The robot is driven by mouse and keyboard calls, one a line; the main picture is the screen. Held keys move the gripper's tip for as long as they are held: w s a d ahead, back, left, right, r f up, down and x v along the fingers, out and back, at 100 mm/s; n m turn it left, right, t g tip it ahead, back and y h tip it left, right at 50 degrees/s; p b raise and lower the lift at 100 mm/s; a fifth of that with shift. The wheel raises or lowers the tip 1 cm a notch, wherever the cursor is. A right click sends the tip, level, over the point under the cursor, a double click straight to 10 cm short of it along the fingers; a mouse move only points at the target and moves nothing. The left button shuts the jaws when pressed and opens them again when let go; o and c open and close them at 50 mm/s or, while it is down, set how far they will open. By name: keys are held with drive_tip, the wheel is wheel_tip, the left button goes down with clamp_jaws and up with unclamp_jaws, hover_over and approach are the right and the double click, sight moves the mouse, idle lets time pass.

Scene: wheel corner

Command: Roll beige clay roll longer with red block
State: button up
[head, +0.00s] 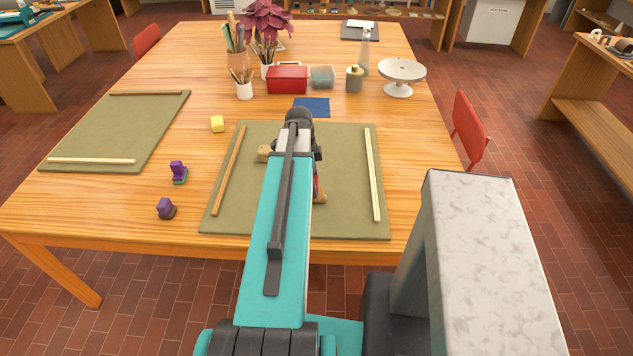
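A beige piece (263,153) shows on the right green mat (345,222), just left of my arm. It may be an end of the beige clay roll; the rest is hidden behind my arm. A narrow strip of red (316,186) shows at my arm's right edge, above a tan wooden piece (320,197). I cannot tell whether it is the red block. My gripper (302,150) is over the mat, mostly covered by my own arm. Its fingers and anything between them are hidden.
Wooden strips (229,170) (372,174) lie along both sides of the right mat. Another green mat (120,130) lies left. Behind are a blue sheet (312,107), red box (287,79) and white stand (402,72).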

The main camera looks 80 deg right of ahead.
drive_tip(key=shift+w+a+f, duration=0.1)
drive_tip(key=shift+w, duration=0.35)
drive_tip(key=shift+w, duration=1.2)
drive_tip(key=shift+w, duration=0.1)
drive_tip(key=shift+w+a, duration=0.15)
drive_tip(key=shift+w, duration=1.05)
drive_tip(key=shift+s, duration=0.1)
drive_tip(key=shift+s, duration=1.3)
drive_tip(key=shift+s, duration=0.1)
drive_tip(key=shift+s+d, duration=0.2)
drive_tip(key=shift+s, duration=1)
